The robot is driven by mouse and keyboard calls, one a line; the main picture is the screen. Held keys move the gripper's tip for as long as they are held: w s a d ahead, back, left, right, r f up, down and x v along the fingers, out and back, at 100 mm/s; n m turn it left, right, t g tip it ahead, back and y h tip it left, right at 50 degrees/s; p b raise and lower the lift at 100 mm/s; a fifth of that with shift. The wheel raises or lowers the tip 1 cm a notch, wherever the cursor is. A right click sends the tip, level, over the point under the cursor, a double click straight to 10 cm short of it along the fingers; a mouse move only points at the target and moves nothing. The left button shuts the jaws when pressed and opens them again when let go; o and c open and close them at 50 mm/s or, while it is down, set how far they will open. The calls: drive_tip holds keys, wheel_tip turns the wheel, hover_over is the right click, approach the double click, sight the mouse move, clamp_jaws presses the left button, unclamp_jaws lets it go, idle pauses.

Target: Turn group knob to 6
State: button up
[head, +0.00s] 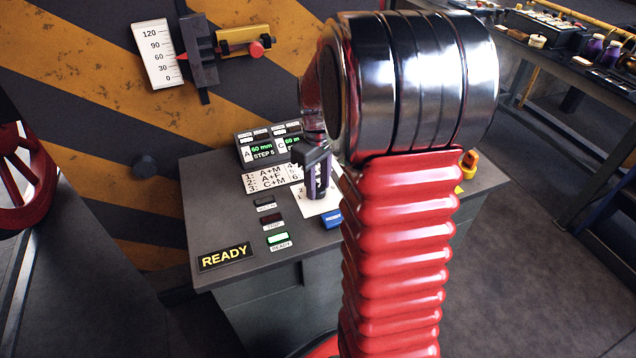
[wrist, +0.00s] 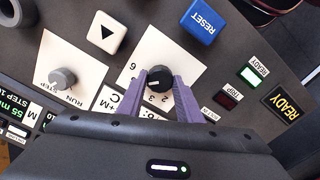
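The group knob (wrist: 159,79) is a small black round knob on a white numbered plate (wrist: 187,52). A pale mark shows on its face, but the number it points at is hard to read. A 6 is printed at its upper left in the wrist view, and 3 and 2 below it. My gripper (wrist: 160,76) has its two purple fingers on either side of the knob, with a narrow gap; I cannot tell whether they touch it. In the head view my gripper (head: 319,190) stands over the white plate (head: 316,208) and hides the knob.
A blue RESET button (wrist: 202,21), a white arrow button (wrist: 103,33) and a grey RUN/STEP knob (wrist: 63,78) are close by. The console (head: 232,277) has a READY sign (head: 225,256), a lit green lamp (head: 278,238) and a green display (head: 263,149). A gauge (head: 158,55) hangs behind.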

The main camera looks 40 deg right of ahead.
sight(318, 187)
drive_tip(key=c, duration=0.5)
drive_tip(key=shift+o, duration=0.2)
drive_tip(key=shift+m, duration=3.1)
drive_tip(key=o, duration=1)
drive_tip(key=shift+o, duration=0.2)
drive_tip(key=shift+r, duration=0.1)
wheel_tip(318, 187, up, 14)
drive_tip(key=shift+f, duration=0.25)
